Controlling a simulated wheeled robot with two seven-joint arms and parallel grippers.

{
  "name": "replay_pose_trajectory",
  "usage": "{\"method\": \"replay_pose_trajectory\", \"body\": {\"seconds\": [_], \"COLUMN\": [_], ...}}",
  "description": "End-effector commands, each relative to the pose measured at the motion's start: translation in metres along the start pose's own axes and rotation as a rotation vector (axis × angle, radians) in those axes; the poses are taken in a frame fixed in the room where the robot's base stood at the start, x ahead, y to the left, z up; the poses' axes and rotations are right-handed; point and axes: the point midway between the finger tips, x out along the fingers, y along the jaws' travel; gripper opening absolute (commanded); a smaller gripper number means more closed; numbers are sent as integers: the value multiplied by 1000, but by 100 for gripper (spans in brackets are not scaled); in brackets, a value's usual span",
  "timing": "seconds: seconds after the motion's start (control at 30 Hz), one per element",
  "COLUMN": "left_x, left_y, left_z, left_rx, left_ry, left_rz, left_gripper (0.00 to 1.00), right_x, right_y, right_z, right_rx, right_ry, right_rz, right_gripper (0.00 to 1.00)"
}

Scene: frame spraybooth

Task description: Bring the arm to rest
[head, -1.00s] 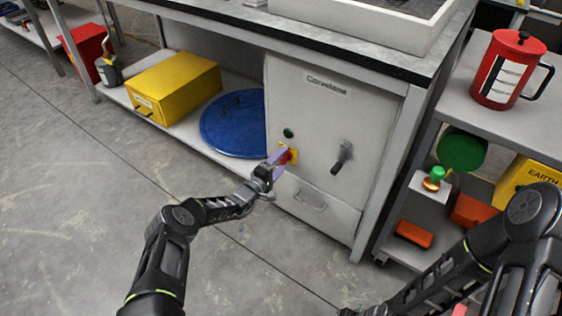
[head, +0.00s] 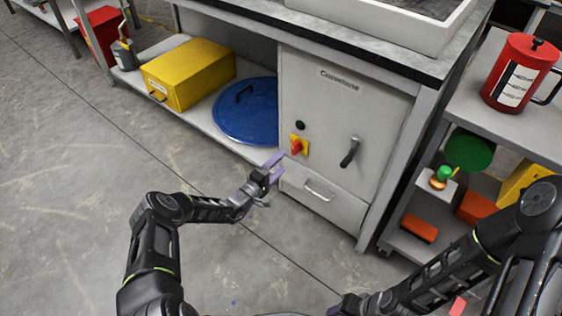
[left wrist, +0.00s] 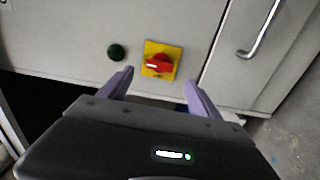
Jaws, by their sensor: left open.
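My left gripper (head: 277,164) is open and empty, its two purple fingers apart. It hangs in front of the grey cabinet (head: 325,115), a short way from the red rotary switch (head: 297,147) on its yellow plate. In the left wrist view the red switch (left wrist: 160,64) shows beyond and between the open fingers (left wrist: 160,82), not touched by them. My right arm comes in at the lower right. Its gripper (head: 345,304) shows only in part at the bottom edge, and its jaws cannot be made out.
A green button (head: 300,125) and a dark lever handle (head: 350,152) are on the cabinet front, with a drawer (head: 322,196) below. A blue lid (head: 247,118) and yellow box (head: 188,75) lie on the low shelf. A shelf unit (head: 480,95) stands right. Floor at left is clear.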

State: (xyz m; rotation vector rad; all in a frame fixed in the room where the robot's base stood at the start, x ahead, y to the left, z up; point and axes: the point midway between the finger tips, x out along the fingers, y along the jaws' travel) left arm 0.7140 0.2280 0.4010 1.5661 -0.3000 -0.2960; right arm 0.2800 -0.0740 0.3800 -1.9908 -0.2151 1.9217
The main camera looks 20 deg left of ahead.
Motion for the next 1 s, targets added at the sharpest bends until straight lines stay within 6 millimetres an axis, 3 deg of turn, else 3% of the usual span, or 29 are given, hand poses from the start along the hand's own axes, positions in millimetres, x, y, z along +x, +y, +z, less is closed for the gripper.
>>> {"method": "replay_pose_trajectory", "body": {"seconds": [0.33, 0.47, 0.57, 0.67, 0.77, 0.8, 0.87, 0.9, 1.0], "left_x": [1, 3, 4, -2, -27, -44, -75, -100, -172], "left_y": [0, -1, -5, -14, -27, -33, -43, -50, -64], "left_z": [2, 21, 57, 113, 182, 209, 246, 267, 302], "left_rx": [-2, -14, -38, -64, -79, -76, -57, -32, 72], "left_ry": [-5, -58, -157, -309, -499, -577, -687, -756, -891], "left_rz": [-2, -26, -76, -170, -317, -389, -513, -601, -827], "left_gripper": [73, 73, 73, 73, 73, 73, 73, 73, 73], "right_x": [0, 0, 0, 0, 0, 0, 0, 0, 0], "right_y": [0, 0, 0, 0, 0, 0, 0, 0, 0], "right_z": [0, 0, 0, 0, 0, 0, 0, 0, 0], "right_rx": [0, 0, 0, 0, 0, 0, 0, 0, 0], "right_ry": [0, 0, 0, 0, 0, 0, 0, 0, 0], "right_rz": [0, 0, 0, 0, 0, 0, 0, 0, 0], "right_gripper": [36, 36, 36, 36, 36, 36, 36, 36, 36]}}
